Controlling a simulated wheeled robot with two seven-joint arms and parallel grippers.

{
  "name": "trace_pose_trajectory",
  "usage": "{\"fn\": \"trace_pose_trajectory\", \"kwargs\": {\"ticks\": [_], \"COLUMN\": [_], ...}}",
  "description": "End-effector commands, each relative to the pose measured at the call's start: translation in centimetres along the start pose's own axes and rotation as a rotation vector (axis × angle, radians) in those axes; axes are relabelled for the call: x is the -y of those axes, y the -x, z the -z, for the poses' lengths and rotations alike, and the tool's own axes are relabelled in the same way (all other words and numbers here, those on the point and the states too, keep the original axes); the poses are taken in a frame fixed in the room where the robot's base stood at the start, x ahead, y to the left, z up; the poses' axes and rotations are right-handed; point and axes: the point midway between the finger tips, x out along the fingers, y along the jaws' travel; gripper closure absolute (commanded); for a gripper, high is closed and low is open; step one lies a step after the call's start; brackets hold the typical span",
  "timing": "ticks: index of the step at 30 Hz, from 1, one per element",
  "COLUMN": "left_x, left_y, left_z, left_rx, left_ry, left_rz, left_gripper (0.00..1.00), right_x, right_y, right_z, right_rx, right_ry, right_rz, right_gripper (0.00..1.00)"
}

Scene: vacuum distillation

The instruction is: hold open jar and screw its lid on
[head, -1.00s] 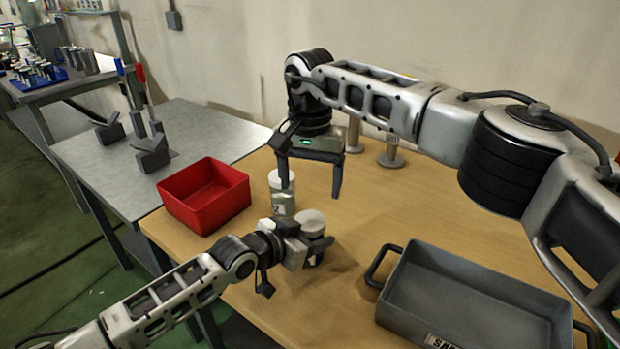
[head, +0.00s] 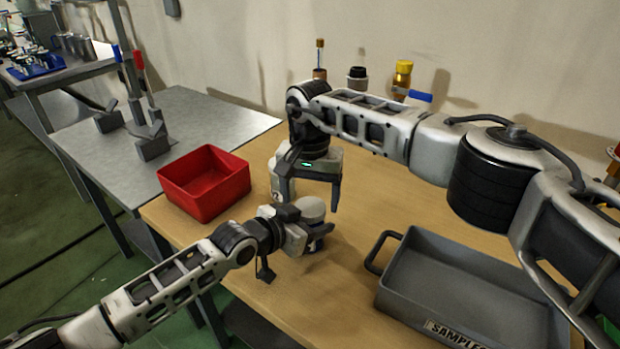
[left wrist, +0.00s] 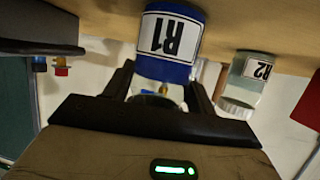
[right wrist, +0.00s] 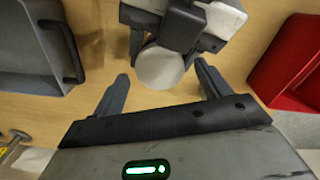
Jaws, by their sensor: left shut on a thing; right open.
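My right gripper (head: 307,203) points down over the jar, open. In the right wrist view the white top (right wrist: 160,68) lies between the open fingers, with gaps at both sides.
A second jar, R2 (left wrist: 250,70), stands just behind, partly hidden by my right gripper in the head view. A red bin (head: 205,205) is left and a grey samples tray (head: 395,300) right. Bottles (head: 357,78) stand at the back.

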Motion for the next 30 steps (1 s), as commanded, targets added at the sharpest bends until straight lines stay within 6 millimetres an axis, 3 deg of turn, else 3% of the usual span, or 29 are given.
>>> {"fn": "trace_pose_trajectory", "kwargs": {"ticks": [4,13,18,26,30], "left_x": [-0.06,-0.07,-0.07,-0.07,-0.07], "left_y": [-0.02,-0.02,-0.02,-0.02,-0.02], "left_z": [-0.06,-0.07,-0.07,-0.07,-0.07], "left_rx": [0.001,0.001,0.001,0.001,0.001], "left_ry": [0.001,0.001,0.001,0.001,0.001], "left_rz": [-0.001,-0.001,-0.001,-0.001,-0.001], "left_gripper": [1.00,1.00,1.00,1.00,1.00], "right_x": [0.00,-0.01,0.00,0.00,0.01], "right_y": [-0.94,-1.09,-1.07,-1.05,-1.05], "right_z": [0.02,0.02,0.02,0.01,0.01], "right_rx": [-0.001,-0.002,-0.002,-0.001,-0.002], "right_ry": [0.000,0.000,0.000,-0.035,-0.261], "right_rz": [0.000,0.000,0.000,0.000,0.000], "right_gripper": [0.24,0.24,0.71,0.73,0.73]}}
